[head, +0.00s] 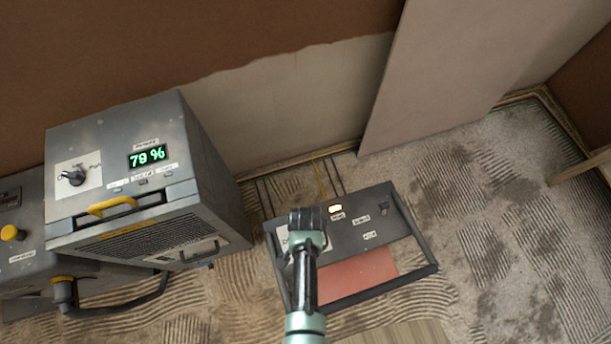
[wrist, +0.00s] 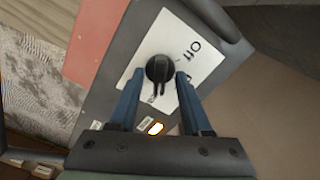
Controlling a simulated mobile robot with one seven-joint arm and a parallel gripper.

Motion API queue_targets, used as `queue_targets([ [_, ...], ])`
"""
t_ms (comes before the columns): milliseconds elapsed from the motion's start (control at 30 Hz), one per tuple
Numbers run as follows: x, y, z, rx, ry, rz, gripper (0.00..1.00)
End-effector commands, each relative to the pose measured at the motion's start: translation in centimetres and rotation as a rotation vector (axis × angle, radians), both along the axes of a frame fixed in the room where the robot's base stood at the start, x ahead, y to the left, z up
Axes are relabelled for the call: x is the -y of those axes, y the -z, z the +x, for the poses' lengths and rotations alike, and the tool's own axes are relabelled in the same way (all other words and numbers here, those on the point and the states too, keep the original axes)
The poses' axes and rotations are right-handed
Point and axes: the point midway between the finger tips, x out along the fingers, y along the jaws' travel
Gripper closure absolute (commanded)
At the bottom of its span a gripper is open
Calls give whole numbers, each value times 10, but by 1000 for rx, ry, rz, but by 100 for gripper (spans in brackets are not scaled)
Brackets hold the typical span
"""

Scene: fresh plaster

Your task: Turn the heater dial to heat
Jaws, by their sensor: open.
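The heater (head: 345,280) is a low dark-framed unit with a pink-red panel (head: 358,275) on the floor in the head view. Its dial (wrist: 158,70) is a black knob on a white plate (wrist: 188,45) in the wrist view. The dial's bar points toward the bottom of that picture; marks show at the plate's upper right and below the knob. My gripper (wrist: 160,78) is open, with blue fingers on either side of the dial. Whether they touch it I cannot tell. In the head view my gripper (head: 306,222) hides the dial.
An amber light (head: 335,209) is lit on the heater. A grey machine (head: 215,150) with a green 79 % display (head: 147,155) and its own knob (head: 73,177) stands at the left. A tall board (head: 440,70) leans behind. Ridged floor is open at the right.

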Motion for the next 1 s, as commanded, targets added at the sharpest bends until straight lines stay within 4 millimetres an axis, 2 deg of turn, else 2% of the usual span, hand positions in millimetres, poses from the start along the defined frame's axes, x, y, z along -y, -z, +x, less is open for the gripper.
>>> queue_targets([
  [167,0,-4,0,1,-1,0,51],
  [267,0,-13,1,3,-1,0,51],
  [800,0,-105,0,3,-1,0,51],
  [1000,0,-125,0,1,0,0,51],
])
